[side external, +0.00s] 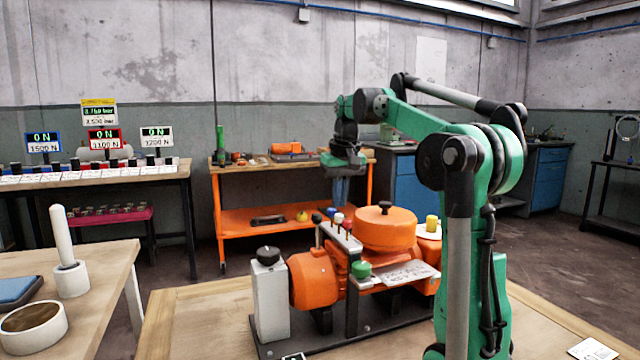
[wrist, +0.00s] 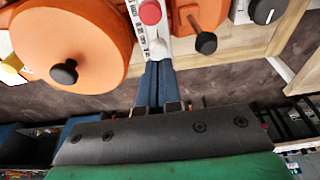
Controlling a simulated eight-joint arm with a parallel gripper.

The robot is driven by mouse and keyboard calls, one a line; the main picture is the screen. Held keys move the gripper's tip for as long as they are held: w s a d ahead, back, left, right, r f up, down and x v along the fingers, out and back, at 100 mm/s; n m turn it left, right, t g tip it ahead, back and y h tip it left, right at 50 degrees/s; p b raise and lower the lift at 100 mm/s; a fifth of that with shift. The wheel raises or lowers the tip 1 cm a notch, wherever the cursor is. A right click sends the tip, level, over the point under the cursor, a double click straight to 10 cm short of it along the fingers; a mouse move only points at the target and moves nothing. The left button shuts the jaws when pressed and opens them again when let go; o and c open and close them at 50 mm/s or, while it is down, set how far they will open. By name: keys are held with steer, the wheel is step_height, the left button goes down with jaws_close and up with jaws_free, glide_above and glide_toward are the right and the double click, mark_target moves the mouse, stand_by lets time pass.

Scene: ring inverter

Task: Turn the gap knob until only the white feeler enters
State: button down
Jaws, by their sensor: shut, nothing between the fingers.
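My gripper (side external: 340,204) is shut, with its blue fingers pointing down above the far end of the feeler rack. In the wrist view my fingertips (wrist: 158,64) are just short of the white feeler (wrist: 158,48), with the red feeler (wrist: 150,12) beyond. The side view shows the white feeler (side external: 338,217) and red feeler (side external: 347,224) upright in the rack, beside a blue-topped one (side external: 330,212). A black knob (side external: 267,254) with a pale mark tops the grey post at left; it also shows in the wrist view (wrist: 262,10). No label identifies the gap knob.
The orange machine has a broad disc (side external: 372,233) with a black centre knob (side external: 385,206), a green knob (side external: 361,268) and a yellow cylinder (side external: 432,223). A black-topped lever (wrist: 206,43) stands near my fingers. A side table (side external: 110,262) holds a white ring and a post.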

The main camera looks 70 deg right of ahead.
mark_target(339, 214)
steer(key=shift+f, duration=1.85)
stand_by(3.8)
steer(key=shift+r, duration=3.55)
steer(key=w+a+f+n+t, duration=0.1)
steer(key=w+a+f+n, duration=0.15)
steer(key=a, duration=0.45)
steer(key=w+a+f+n+t, duration=0.2)
steer(key=w+a+f, duration=0.15)
steer(key=a, duration=0.45)
steer(key=s+a+f+n+t, duration=0.1)
steer(key=a+f+n, duration=0.1)
steer(key=a+f, duration=0.3)
steer(key=s+a+f+n+t+y, duration=0.1)
steer(key=s+a+f+n, duration=0.1)
steer(key=a+f, duration=0.2)
steer(key=a, duration=0.3)
steer(key=shift+s+a+f+t+y, duration=0.2)
steer(key=shift+s+f+t+y, duration=0.05)
steer(key=shift+f+t+y, duration=0.1)
